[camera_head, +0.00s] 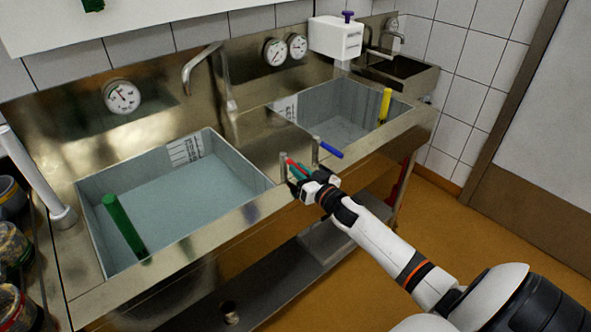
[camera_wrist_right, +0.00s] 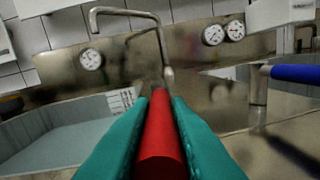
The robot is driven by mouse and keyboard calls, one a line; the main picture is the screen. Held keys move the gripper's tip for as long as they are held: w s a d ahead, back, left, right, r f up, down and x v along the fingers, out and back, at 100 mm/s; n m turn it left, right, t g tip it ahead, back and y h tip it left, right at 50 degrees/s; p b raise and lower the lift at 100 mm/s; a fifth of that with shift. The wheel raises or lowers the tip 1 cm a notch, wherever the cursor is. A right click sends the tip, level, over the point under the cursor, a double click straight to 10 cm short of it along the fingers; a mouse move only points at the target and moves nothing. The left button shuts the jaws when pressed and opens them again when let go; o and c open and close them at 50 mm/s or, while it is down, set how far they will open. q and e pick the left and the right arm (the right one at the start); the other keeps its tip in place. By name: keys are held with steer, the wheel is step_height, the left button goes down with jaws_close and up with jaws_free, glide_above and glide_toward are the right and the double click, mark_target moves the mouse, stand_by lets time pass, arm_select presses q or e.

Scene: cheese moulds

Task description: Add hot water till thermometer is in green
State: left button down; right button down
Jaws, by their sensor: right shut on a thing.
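My right gripper (camera_head: 297,170) is shut on a red handle (camera_wrist_right: 160,138) at the front rim between the two basins. Its teal finger pads lie on both sides of the handle in the right wrist view. A blue handle (camera_head: 329,149) stands just to the right, apart from the gripper. A round dial (camera_head: 122,96) is on the steel back panel above the left basin; its needle is too small to read. The tap (camera_head: 203,62) stands between the basins. The left basin (camera_head: 262,178) holds bluish water; no stream shows from the tap. My left gripper is out of view.
A green stick (camera_head: 124,228) leans in the left basin. A yellow stick (camera_head: 385,105) stands in the right basin (camera_head: 404,101). Two more dials (camera_head: 275,51) and a white box (camera_head: 336,37) are behind. Dark jars (camera_head: 14,245) line the left edge.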

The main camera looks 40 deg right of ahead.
steer(key=shift+d+n+y, duration=0.3)
steer(key=shift+n+y, duration=0.2)
steer(key=shift+y, duration=0.1)
steer(key=c, duration=1.4)
jaws_free()
steer(key=shift+o, duration=0.2)
steer(key=s+d+b, duration=0.1)
steer(key=s, duration=1.1)
steer(key=shift+d, duration=0.1)
